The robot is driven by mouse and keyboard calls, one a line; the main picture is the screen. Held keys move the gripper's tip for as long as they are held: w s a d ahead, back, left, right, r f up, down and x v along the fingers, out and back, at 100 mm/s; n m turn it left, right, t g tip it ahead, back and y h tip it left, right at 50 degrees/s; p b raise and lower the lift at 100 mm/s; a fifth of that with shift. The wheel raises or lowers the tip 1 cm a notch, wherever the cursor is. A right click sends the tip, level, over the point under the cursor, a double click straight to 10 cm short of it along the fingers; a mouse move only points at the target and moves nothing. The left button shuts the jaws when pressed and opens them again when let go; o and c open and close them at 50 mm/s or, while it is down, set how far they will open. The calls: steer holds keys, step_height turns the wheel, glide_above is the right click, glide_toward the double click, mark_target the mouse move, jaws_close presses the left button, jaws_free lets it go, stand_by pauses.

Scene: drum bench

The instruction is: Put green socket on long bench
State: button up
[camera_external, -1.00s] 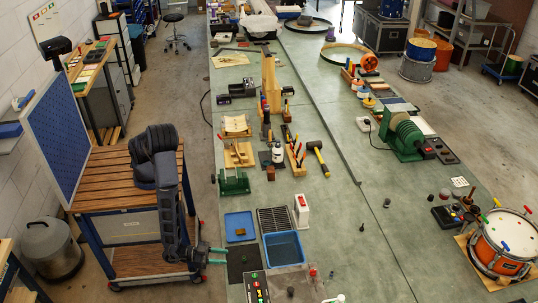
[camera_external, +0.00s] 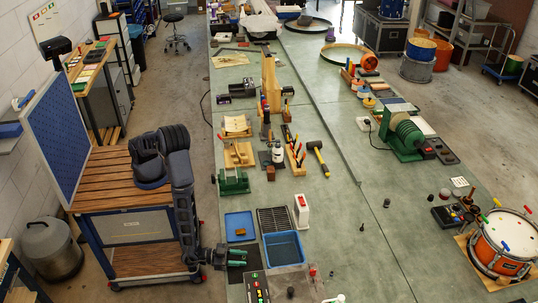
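The long bench (camera_external: 340,225) has a grey-green top and runs from the front to the far end of the room. My gripper (camera_external: 240,258) is at the bench's left front edge, over a dark mat. Its two green fingers look apart, with a narrow gap between them, and I see nothing held there. I cannot make out a green socket for certain; it may be too small to tell or hidden by my gripper.
A blue tray (camera_external: 240,218) and a blue bin (camera_external: 267,250) lie close to my gripper. A control panel (camera_external: 275,288) is in front. A white bottle-like thing (camera_external: 301,205) stands behind the bin. A drum (camera_external: 503,245) is at right. The bench's middle is mostly clear.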

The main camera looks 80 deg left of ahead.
steer(key=shift+x, duration=1)
jaws_close()
